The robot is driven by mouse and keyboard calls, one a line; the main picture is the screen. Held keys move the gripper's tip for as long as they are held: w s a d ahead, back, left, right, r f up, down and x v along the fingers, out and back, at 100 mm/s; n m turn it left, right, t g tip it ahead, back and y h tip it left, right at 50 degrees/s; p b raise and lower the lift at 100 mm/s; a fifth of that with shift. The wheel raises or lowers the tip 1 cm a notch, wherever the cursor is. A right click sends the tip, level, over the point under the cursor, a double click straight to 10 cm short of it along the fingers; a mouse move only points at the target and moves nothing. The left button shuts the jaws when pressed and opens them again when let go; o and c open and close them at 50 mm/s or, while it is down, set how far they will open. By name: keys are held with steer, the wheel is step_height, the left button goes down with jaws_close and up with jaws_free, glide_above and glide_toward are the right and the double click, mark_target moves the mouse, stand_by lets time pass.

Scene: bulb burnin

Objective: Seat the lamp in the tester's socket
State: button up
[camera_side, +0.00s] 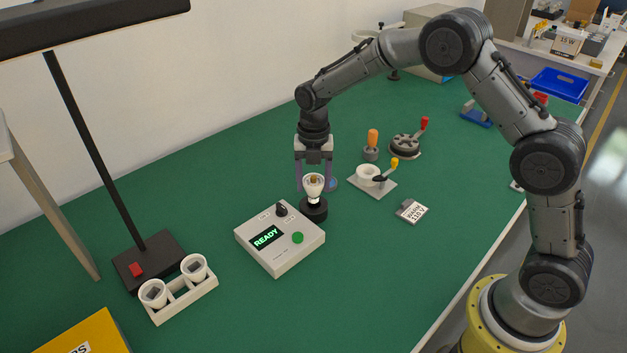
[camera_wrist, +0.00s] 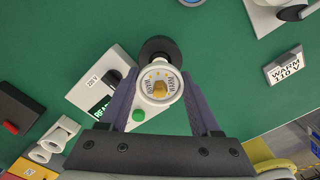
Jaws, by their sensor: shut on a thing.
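The lamp (camera_side: 313,188) is white with a gold middle on its upper face. My gripper (camera_side: 315,184) is shut on it, one finger on each side. In the wrist view the lamp (camera_wrist: 160,85) shows a round, lettered face between the fingers of my gripper (camera_wrist: 160,90). The black round socket (camera_side: 314,211) is right below the lamp, at the tester's back right corner. In the wrist view the socket (camera_wrist: 158,48) is partly hidden by the lamp. I cannot tell whether the lamp's lower end is inside it. The white tester (camera_side: 281,262) shows a green READY.
A white rack (camera_side: 185,300) with two white cups stands front left, beside a black lamp stand (camera_side: 150,262). A holder with a yellow-tipped lever (camera_side: 372,182) and a WARM 110 V card (camera_side: 411,212) lie to the right. The green table is clear between them.

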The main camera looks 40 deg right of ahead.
steer(key=shift+f, duration=0.4)
steer(key=shift+f, duration=0.3)
steer(key=shift+f, duration=0.85)
stand_by(1.3)
steer(key=o, duration=1.4)
steer(key=shift+r, duration=0.1)
step_height(320, 180, up, 14)
steer(key=shift+f, duration=0.15)
